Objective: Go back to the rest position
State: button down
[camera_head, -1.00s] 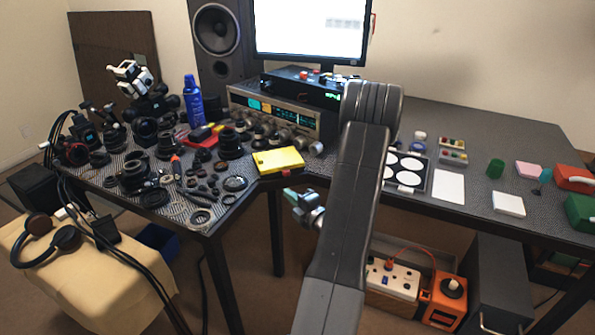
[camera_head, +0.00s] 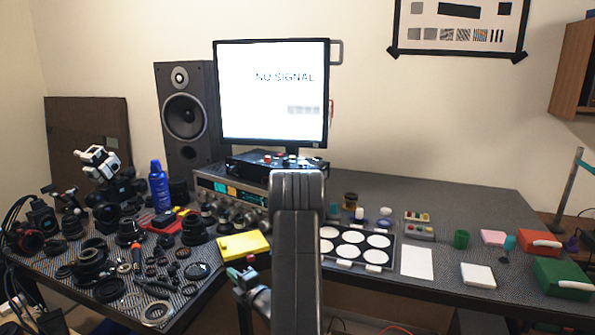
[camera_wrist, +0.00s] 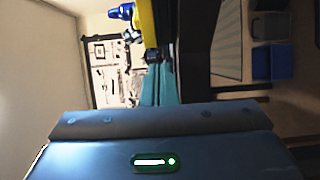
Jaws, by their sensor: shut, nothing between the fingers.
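My arm rises in the middle of the head view and hides part of the desk behind it. The end of the arm, with my gripper (camera_head: 243,277), shows small and partly hidden left of the arm, low in front of the desk edge. It is shut and holds nothing. It is apart from the yellow box (camera_head: 243,246) on the desk above it. In the wrist view the picture is turned sideways, with a large blue-grey body with a green light across the bottom.
The desk (camera_head: 420,284) carries many dark lens parts at left, a monitor (camera_head: 270,95), a speaker (camera_head: 185,115), a blue can (camera_head: 159,186), a tray of white discs (camera_head: 345,265), a white sheet (camera_head: 417,262) and a green box (camera_head: 562,278). Blue bins (camera_wrist: 272,62) show in the wrist view.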

jog(key=v, duration=0.4)
jog(key=shift+s+d, duration=0.15)
jog(key=shift+s, duration=0.15)
jog(key=shift+w, duration=0.1)
